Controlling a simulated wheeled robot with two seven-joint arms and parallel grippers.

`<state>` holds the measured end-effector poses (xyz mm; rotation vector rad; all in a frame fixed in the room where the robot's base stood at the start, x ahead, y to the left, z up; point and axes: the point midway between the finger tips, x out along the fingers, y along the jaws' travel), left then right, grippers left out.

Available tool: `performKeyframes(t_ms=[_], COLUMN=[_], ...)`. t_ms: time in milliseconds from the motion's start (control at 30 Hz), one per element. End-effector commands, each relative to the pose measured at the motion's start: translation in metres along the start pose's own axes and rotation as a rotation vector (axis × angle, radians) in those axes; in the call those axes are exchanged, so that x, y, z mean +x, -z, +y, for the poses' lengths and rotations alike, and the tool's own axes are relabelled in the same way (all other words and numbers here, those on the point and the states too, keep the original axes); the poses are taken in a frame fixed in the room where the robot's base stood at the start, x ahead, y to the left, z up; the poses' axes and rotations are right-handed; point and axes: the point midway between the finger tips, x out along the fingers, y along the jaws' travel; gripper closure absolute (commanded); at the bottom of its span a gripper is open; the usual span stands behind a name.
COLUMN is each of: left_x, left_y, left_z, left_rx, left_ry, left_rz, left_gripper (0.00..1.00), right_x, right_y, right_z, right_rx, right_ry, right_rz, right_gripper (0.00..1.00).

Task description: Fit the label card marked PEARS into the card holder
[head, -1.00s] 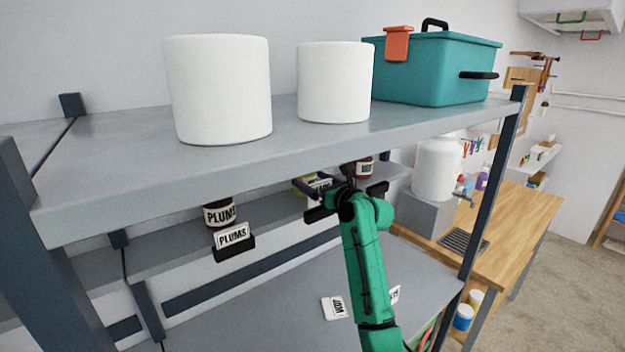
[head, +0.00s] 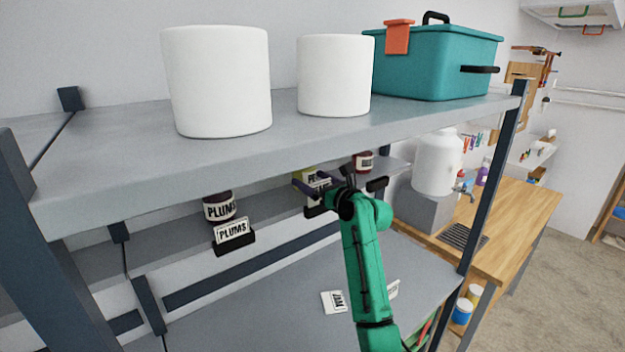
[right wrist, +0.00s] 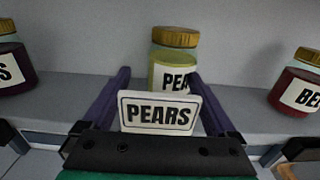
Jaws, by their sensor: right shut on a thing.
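The white PEARS card (right wrist: 158,115) stands upright between the two purple fingers of my right gripper (right wrist: 159,84), which is shut on it. In the head view the card (head: 319,189) is small and partly covered by my right gripper (head: 323,186). A black card holder (head: 315,211) sits at the shelf edge directly below the card. I cannot tell whether the card's lower edge is inside its slot. A pears jar (right wrist: 174,62) with a gold lid stands behind the card. My left gripper is not in view.
A plums jar (head: 219,207) stands left, behind a PLUMS card (head: 233,230) in its holder. Another holder (head: 377,184) is at the right. Two loose cards, one here (head: 334,302) and one here (head: 392,289), lie on the lower shelf. The upper shelf (head: 110,165) overhangs.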

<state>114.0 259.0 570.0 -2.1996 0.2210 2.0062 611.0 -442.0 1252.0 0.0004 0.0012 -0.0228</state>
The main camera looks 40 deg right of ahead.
Motion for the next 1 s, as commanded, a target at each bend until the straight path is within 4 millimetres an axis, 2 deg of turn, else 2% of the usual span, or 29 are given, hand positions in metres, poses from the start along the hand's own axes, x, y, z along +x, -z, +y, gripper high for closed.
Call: performKeyframes(t_ms=[967,1000], left_x=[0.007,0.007], left_y=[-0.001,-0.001], left_z=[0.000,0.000], left_rx=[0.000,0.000], left_ry=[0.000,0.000], left_rz=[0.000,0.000], left_gripper=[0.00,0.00], right_x=[0.000,0.000], right_y=[0.025,0.025], right_z=[0.000,0.000], right_rx=[0.001,0.000], right_ry=[0.000,0.000], right_rz=[0.001,0.001], right_gripper=[0.60,0.00])
